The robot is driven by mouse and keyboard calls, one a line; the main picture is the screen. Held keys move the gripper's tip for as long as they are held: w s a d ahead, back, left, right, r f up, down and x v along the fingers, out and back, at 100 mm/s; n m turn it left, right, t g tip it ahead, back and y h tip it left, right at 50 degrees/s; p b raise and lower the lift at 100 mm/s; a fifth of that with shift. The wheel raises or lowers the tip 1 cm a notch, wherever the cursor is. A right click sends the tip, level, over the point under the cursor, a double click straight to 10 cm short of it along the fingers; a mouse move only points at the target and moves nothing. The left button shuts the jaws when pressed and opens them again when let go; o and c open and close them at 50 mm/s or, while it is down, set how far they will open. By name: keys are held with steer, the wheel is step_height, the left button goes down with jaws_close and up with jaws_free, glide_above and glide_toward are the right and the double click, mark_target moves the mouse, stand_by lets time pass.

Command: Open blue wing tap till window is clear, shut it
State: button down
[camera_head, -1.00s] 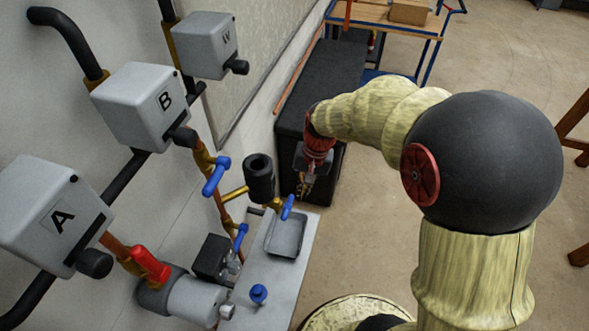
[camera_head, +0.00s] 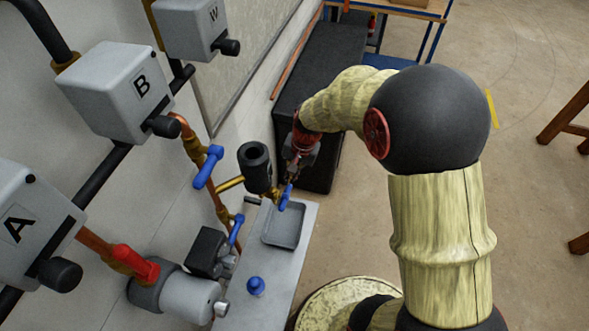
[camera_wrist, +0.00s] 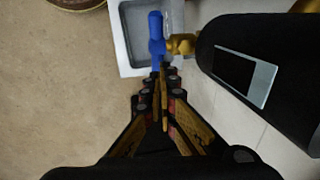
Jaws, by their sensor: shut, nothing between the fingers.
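The blue wing tap (camera_head: 285,197) sits on a brass fitting beside a black upright cylinder (camera_head: 255,166), above a grey tray (camera_head: 268,238). In the wrist view the tap (camera_wrist: 156,36) is just beyond my fingertips, with the brass stem (camera_wrist: 182,44) to its right. The window (camera_wrist: 244,76) on the cylinder shows mostly dark, with a pale band along its edge. My gripper (camera_wrist: 163,70) is shut and empty, its tips close to the tap's near end; I cannot tell whether they touch. In the head view my gripper (camera_head: 293,177) is partly hidden by my wrist.
Another blue handle (camera_head: 208,167) is on the pipe below box B (camera_head: 120,90), and one (camera_head: 236,230) is lower. A blue knob (camera_head: 256,286) stands on the bench (camera_head: 282,285). A red handle (camera_head: 136,262) is near box A.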

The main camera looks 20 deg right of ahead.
mark_target(288, 188)
steer(key=shift+w+a+f+b, duration=0.1)
steer(key=shift+f+b, duration=0.05)
steer(key=shift+f, duration=0.6)
steer(key=shift+w+a+f+b, duration=0.1)
steer(key=shift+a+f+b, duration=0.1)
steer(key=shift+f, duration=0.5)
steer(key=shift+a+f+b, duration=0.1)
steer(key=shift+f+b, duration=0.05)
steer(key=shift+f, duration=0.6)
